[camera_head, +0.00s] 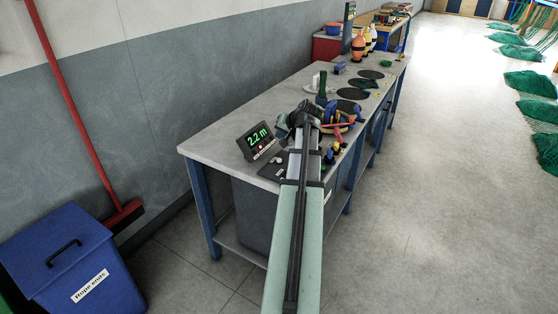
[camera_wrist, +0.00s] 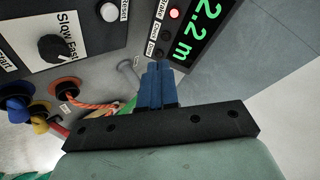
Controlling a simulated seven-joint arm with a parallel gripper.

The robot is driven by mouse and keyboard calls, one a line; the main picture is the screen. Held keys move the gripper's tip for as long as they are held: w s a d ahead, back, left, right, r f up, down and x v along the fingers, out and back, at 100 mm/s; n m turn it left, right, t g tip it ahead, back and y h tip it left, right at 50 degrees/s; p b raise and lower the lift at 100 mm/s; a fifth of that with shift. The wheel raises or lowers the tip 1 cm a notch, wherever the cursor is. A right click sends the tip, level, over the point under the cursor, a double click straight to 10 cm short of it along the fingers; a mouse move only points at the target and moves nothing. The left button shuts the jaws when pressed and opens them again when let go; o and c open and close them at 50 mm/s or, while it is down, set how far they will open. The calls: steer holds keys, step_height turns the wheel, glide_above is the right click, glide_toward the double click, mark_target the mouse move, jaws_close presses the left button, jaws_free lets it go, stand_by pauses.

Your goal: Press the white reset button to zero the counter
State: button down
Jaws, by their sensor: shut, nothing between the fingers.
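The counter (camera_head: 257,140) stands on the near end of the bench and shows green digits, 2.2 m. Its display (camera_wrist: 197,35) is at the upper right in the wrist view, with a lit red button and dark buttons beside it. A white round button (camera_wrist: 108,12) labelled "Reset" is at the top left in the wrist view, on a panel with a Slow/Fast knob (camera_wrist: 57,47). My gripper (camera_wrist: 157,66) is shut and empty, its blue fingertips just below the counter's small buttons, apart from the white button. Contact with the counter cannot be told.
Orange, blue and yellow parts with an orange cord (camera_wrist: 95,104) lie left of my fingers in the wrist view. Ear defenders (camera_head: 347,112) and bottles (camera_head: 360,45) are farther along the bench. A blue bin (camera_head: 70,255) and red broom stand left.

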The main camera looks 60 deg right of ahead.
mark_target(281, 160)
steer(key=shift+f, duration=3.9)
steer(key=shift+f, duration=0.9)
steer(key=shift+r, duration=0.95)
steer(key=shift+r, duration=2.5)
